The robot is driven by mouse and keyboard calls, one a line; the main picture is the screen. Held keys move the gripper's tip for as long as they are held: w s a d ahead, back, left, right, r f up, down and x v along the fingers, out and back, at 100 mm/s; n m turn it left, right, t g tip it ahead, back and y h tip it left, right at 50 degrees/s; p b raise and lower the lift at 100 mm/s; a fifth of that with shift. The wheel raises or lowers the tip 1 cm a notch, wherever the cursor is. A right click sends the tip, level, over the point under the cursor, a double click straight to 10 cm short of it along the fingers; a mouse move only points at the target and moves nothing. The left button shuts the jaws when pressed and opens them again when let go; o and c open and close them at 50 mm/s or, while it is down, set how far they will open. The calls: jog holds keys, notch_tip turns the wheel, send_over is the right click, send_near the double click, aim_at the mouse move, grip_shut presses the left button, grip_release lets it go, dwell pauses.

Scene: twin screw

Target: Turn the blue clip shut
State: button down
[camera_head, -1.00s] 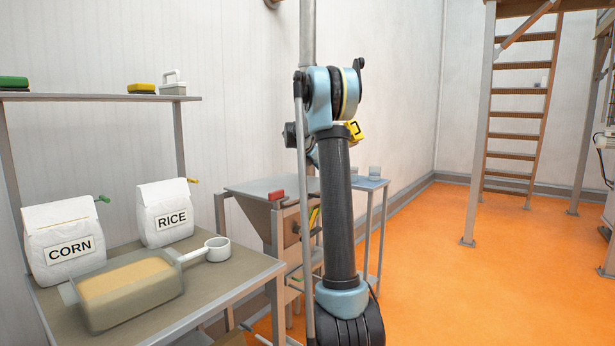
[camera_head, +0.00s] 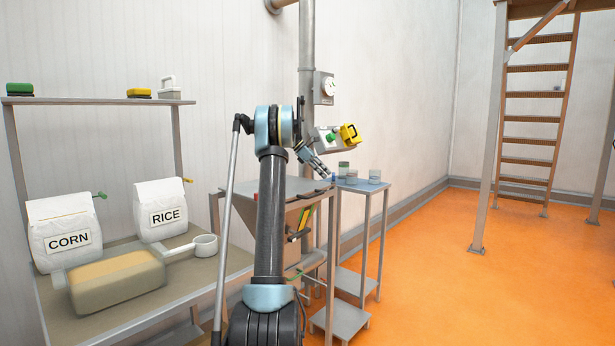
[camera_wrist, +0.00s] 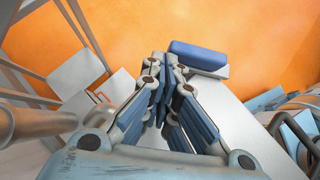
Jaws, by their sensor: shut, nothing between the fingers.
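My gripper (camera_head: 324,173) reaches down and right from my arm, over the hopper stand, in the head view. In the wrist view its dark-blue fingers (camera_wrist: 165,68) are drawn together with nothing held. A blue, bar-shaped piece (camera_wrist: 199,54) lies just beyond the fingertips, to their right, over a pale surface; a small blue spot (camera_head: 334,178) shows by the fingertips in the head view. I cannot tell whether this is the blue clip or whether the fingers touch it. The bags show a green clip (camera_head: 100,195) and a yellow clip (camera_head: 187,180).
A CORN bag (camera_head: 66,232), a RICE bag (camera_head: 162,214) and a scoop (camera_head: 204,246) are on the left table. A yellow-and-grey wall device (camera_head: 348,134) is behind. Orange floor (camera_head: 440,270) is open at right.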

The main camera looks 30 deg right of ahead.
jog(key=shift+w+d, duration=0.25)
jog(key=shift+d, duration=0.6)
dwell(1.0)
jog(key=w+a+r, duration=0.7)
jog(key=a, duration=0.1)
jog(key=shift+w+a, duration=0.15)
jog(key=shift+a, duration=0.1)
jog(key=shift+f, duration=0.1)
dwell(0.4)
